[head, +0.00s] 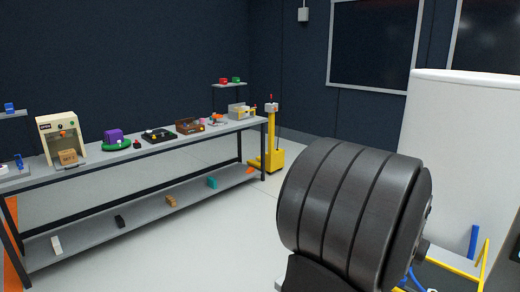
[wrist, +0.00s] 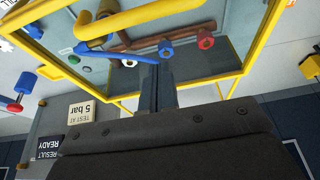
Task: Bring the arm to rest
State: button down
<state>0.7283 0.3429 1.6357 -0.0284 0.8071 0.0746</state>
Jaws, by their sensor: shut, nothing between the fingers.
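My gripper (wrist: 160,88) shows in the wrist view as two dark narrow fingers pressed together, with nothing between them. It points toward a yellow tube frame (wrist: 236,84), which looks tilted in this view. Within the frame are a brown pipe (wrist: 138,44), a blue valve handle (wrist: 165,49) and a red fitting (wrist: 206,41). I cannot tell how far the fingertips are from these. In the head view my own dark arm link fills the right middle, and my gripper is hidden. A white tank (head: 455,140) stands behind the link.
A long grey workbench (head: 95,168) with several small items runs along the left. A yellow pallet truck (head: 272,140) stands at its far end. Signs reading "TEST AT 5 bar" (wrist: 89,118) and "RESULT READY" (wrist: 47,148) show in the wrist view. The middle floor is clear.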

notch_tip(320, 180, down, 3)
jog(key=shift+r, duration=0.2)
jog(key=shift+s+a+f, duration=0.25)
jog(key=shift+s+a, duration=0.7)
jog(key=shift+a, duration=0.05)
jog(key=shift+f, duration=0.1)
jog(key=w+d, duration=2)
jog(key=shift+d, duration=0.1)
